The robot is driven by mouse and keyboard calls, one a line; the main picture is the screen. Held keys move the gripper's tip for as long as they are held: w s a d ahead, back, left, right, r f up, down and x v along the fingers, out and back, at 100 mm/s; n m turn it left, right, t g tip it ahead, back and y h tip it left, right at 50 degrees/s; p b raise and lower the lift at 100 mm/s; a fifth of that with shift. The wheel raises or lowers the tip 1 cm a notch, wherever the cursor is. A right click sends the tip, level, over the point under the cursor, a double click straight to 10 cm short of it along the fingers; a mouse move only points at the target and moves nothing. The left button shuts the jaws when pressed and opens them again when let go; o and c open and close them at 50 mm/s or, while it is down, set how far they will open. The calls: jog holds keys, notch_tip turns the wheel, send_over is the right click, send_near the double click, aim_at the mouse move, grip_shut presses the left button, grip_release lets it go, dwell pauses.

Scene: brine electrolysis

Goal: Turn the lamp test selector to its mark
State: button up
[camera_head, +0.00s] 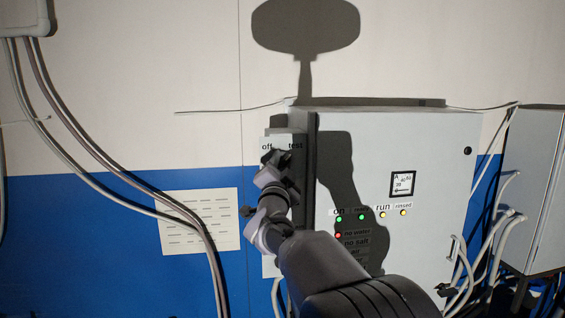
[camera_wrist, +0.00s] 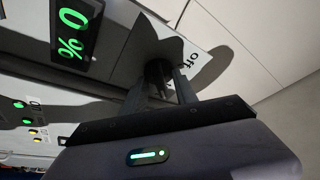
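The lamp test selector (camera_wrist: 158,70) shows in the wrist view as a small dark knob on a pale plate, partly hidden by my fingers. The word "off" stands beside it. In the head view the labels "off" and "test" stand at the top of the narrow side panel (camera_head: 267,158), and my gripper (camera_head: 278,157) covers the knob below them. In the wrist view my gripper (camera_wrist: 162,82) has a finger on each side of the knob, with the tips close to it. I cannot tell whether they touch it. The knob's pointer and its mark are not visible.
The grey cabinet (camera_head: 440,150) right of the panel carries a dial meter (camera_head: 403,184) and several lit lamps. A green display (camera_wrist: 74,28) reading "0 %" sits near the knob. Cables (camera_head: 130,185) run down the wall at left. A paper sheet (camera_head: 200,220) hangs there.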

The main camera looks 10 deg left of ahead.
jog(key=shift+c, duration=0.4)
grip_shut()
